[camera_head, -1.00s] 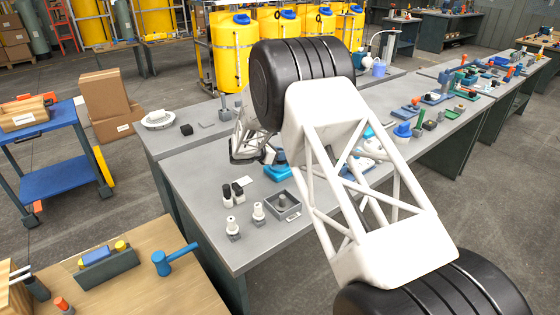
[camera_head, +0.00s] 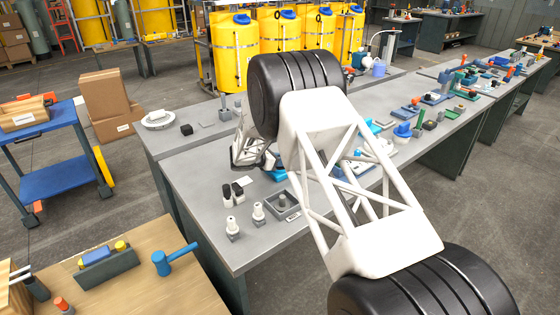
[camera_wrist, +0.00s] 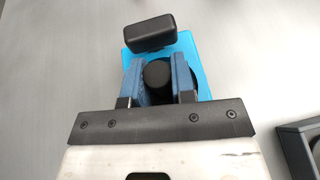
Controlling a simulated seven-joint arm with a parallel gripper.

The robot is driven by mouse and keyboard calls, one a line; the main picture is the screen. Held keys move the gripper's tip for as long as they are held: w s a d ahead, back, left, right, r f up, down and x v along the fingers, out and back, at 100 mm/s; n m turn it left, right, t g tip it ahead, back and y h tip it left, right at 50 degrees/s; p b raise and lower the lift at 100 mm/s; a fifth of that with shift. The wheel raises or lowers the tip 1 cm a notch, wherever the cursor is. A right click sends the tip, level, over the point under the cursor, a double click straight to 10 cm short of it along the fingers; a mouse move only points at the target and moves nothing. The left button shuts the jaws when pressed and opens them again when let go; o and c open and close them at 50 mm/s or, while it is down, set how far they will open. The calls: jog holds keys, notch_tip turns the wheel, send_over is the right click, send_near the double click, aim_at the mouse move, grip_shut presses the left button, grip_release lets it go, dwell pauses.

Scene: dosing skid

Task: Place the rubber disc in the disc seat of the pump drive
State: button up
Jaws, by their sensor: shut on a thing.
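My gripper (camera_wrist: 157,62) shows in the wrist view with its two blue fingers closed on the sides of a black round piece (camera_wrist: 158,75), which I take to be the rubber disc. A wider dark round edge shows behind the right finger. Below is a bright blue base (camera_wrist: 206,82), with a black rounded block (camera_wrist: 152,38) at its far edge. This may be the pump drive; its disc seat is hidden, and I cannot tell whether the black piece touches the base. In the head view, my arm hides the gripper's fingertips and most of the blue base.
A grey square tray with a post (camera_head: 283,206) stands close by; a dark tray edge shows right in the wrist view (camera_wrist: 298,150). Two white-and-grey fittings (camera_head: 258,212) and small dark bottles (camera_head: 232,191) stand left of it. The grey bench (camera_head: 195,178) is clear at left.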

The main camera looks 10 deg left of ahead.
jog(key=shift+f, duration=0.1)
jog(key=o, duration=0.6)
jog(key=shift+o, duration=0.2)
jog(key=v, duration=1.2)
jog(key=shift+w, duration=0.1)
dwell(0.6)
